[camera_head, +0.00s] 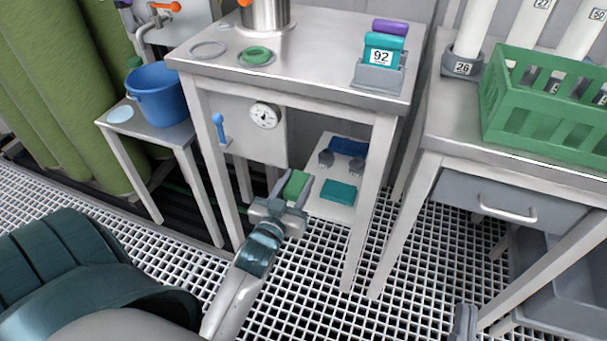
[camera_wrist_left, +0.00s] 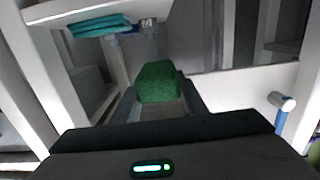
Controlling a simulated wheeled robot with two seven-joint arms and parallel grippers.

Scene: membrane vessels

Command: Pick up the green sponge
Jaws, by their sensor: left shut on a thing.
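The green sponge (camera_head: 296,185) is held between the fingers of my left gripper (camera_head: 284,205), in front of the small table's lower shelf. In the left wrist view the green sponge (camera_wrist_left: 158,82) sits between the two dark fingers, which are shut on it. Nothing else is seen touching it. Part of my right gripper (camera_head: 464,323) shows at the bottom edge of the head view; whether it is open or shut does not show.
Table legs (camera_head: 368,205) stand close to the right. A gauge panel (camera_head: 262,135) is behind. A blue bucket (camera_head: 158,96) stands left, a green crate (camera_head: 545,125) right.

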